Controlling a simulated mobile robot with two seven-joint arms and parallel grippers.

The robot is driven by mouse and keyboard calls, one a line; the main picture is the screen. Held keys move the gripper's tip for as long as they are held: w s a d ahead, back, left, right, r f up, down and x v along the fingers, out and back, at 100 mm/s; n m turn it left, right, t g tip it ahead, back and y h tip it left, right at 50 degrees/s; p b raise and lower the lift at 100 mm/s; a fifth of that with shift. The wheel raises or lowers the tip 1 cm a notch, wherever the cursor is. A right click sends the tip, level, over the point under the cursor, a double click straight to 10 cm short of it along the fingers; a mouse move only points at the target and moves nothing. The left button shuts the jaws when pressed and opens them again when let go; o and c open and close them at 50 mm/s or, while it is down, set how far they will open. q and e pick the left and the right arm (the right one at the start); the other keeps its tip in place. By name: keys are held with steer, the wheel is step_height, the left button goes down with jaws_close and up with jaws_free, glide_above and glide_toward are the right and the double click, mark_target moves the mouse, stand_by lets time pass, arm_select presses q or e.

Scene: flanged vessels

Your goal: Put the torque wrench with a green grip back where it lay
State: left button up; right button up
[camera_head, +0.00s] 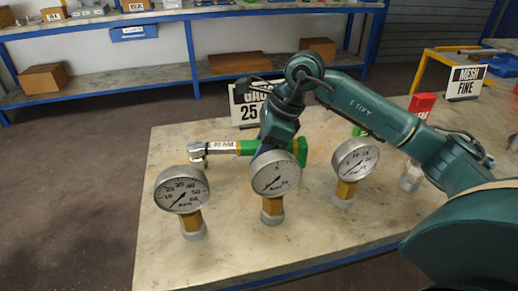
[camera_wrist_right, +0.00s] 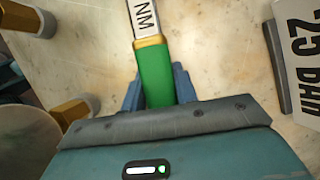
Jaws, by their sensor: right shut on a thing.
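The torque wrench (camera_head: 222,147) has a metal ratchet head at its left end, a white NM label and a green grip (camera_head: 247,148). It lies across the middle of the table, behind the gauges. In the right wrist view my right gripper (camera_wrist_right: 157,88) is shut on the green grip (camera_wrist_right: 155,72), one finger on each side. In the head view my right arm comes down over the grip and hides part of it. I cannot tell whether the wrench touches the table. My left gripper is not in view.
Three dial gauges on brass stems, left (camera_head: 182,190), middle (camera_head: 275,174) and right (camera_head: 354,160), stand at the table's front. A 25 BAR sign (camera_head: 246,104) stands behind the wrench. A red object (camera_head: 422,104) is at right. Bare table (camera_head: 160,245) shows at front left.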

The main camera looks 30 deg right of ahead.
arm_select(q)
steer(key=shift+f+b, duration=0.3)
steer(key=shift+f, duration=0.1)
arm_select(e)
steer(key=shift+f, duration=0.3)
steer(key=o, duration=0.9)
steer(key=shift+o, duration=1.2)
steer(key=shift+f, duration=0.1)
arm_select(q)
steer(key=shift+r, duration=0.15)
arm_select(e)
steer(key=v, duration=0.5)
steer(key=shift+w+a+p, duration=0.1)
steer(key=shift+p, duration=0.2)
arm_select(q)
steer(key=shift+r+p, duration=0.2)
steer(key=shift+p, duration=0.2)
arm_select(e)
steer(key=v, duration=0.8)
steer(key=shift+r, duration=0.25)
